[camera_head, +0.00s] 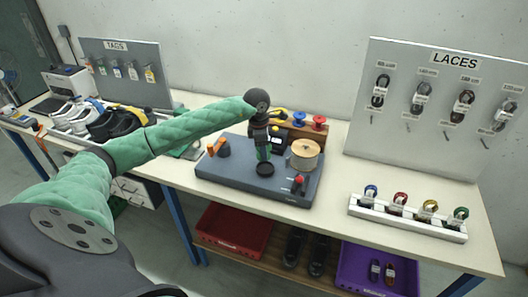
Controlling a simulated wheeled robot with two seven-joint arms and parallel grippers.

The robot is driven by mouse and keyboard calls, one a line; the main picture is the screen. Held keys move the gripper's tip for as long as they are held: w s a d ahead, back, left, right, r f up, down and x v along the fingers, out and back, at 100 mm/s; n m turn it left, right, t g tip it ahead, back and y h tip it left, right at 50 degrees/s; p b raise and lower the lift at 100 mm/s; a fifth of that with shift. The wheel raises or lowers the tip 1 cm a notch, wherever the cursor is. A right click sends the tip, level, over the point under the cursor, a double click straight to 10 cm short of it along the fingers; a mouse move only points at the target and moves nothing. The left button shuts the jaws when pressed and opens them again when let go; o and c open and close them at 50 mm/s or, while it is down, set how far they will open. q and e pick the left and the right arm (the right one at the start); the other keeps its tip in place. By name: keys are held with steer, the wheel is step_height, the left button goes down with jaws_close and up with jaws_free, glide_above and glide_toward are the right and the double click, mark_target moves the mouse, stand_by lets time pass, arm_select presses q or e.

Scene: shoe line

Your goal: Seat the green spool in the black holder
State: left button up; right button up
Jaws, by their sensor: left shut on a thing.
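My left gripper (262,150) points down over the grey machine base (225,175) on the bench. It is shut on the green spool (264,154), of which only a small green part shows between and below the fingers. The black holder (265,170) is a dark round piece on the base, just below the spool. I cannot tell from this view whether the spool touches the holder. My right gripper is not in view.
A tan drum (305,153) stands close right of the gripper, with a red-topped knob (298,184) in front. An orange-handled part (218,148) is at left. A wooden rack (312,130) with blue and red spools stands behind. A white lace rack (408,217) is at right.

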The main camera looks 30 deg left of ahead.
arm_select(q)
steer(key=shift+d+r+m, duration=0.15)
steer(key=shift+r+m, duration=0.05)
steer(key=shift+m, duration=0.2)
steer(key=shift+w+f, duration=0.1)
steer(key=shift+w, duration=0.15)
steer(key=shift+w+a+f+m, duration=0.2)
steer(key=shift+w+f+m, duration=0.15)
steer(key=shift+m, duration=0.35)
steer(key=shift+s+d+f, duration=0.15)
steer(key=shift+s, duration=0.15)
steer(key=shift+w+f+b, duration=0.2)
steer(key=shift+f+b, duration=0.15)
steer(key=shift+f, duration=0.85)
steer(key=shift+s+f, duration=0.1)
steer(key=shift+f, duration=1.25)
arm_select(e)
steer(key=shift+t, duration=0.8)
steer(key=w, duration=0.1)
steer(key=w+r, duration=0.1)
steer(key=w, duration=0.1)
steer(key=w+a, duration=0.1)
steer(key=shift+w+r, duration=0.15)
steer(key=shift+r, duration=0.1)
